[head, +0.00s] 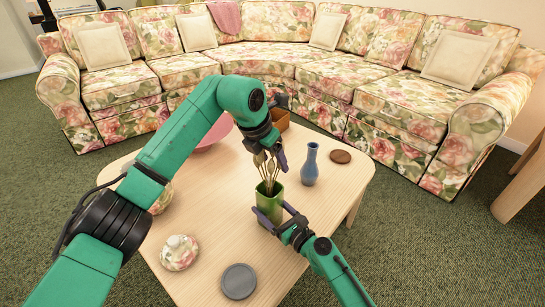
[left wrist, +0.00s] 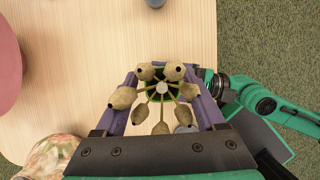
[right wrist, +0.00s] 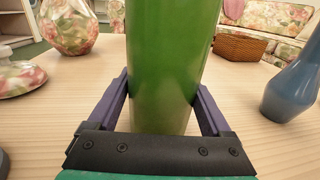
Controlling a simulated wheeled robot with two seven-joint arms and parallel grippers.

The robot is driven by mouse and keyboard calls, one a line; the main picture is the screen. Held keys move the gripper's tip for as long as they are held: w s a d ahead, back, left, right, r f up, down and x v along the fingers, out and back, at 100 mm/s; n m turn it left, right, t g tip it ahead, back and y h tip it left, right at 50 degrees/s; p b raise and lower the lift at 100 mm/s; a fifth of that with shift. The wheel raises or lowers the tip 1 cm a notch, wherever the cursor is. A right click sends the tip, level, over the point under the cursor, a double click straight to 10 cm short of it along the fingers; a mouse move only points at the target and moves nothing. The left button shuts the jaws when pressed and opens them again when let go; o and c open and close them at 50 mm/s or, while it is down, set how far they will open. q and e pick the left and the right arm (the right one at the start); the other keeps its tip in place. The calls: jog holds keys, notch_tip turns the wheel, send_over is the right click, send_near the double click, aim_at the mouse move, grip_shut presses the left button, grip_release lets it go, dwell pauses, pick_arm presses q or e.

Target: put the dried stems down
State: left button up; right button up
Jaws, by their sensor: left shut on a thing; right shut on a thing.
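The dried stems (head: 269,170), with several tan seed pods, stand upright in the head view with their lower ends inside the green vase (head: 270,203). My left gripper (head: 270,158) is above the vase and shut on the stems. In the left wrist view the pods (left wrist: 147,100) fan out between its fingers, with the dark vase mouth beneath them. My right gripper (head: 275,214) is low on the table and shut on the green vase, which stands upright between its fingers in the right wrist view (right wrist: 165,70). How deep the stems reach is hidden.
The blue vase (head: 310,166) stands close right of the green vase, with a brown coaster (head: 340,156) beyond. A pink bowl (head: 213,136) and a brown basket (head: 281,119) are behind.

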pick_arm(q)
jog(key=shift+f, duration=0.2)
jog(key=o, duration=1.3)
jog(key=v, duration=1.3)
jog(key=shift+r, duration=0.15)
jog(key=shift+w+d, duration=0.1)
jog(key=shift+w, duration=0.05)
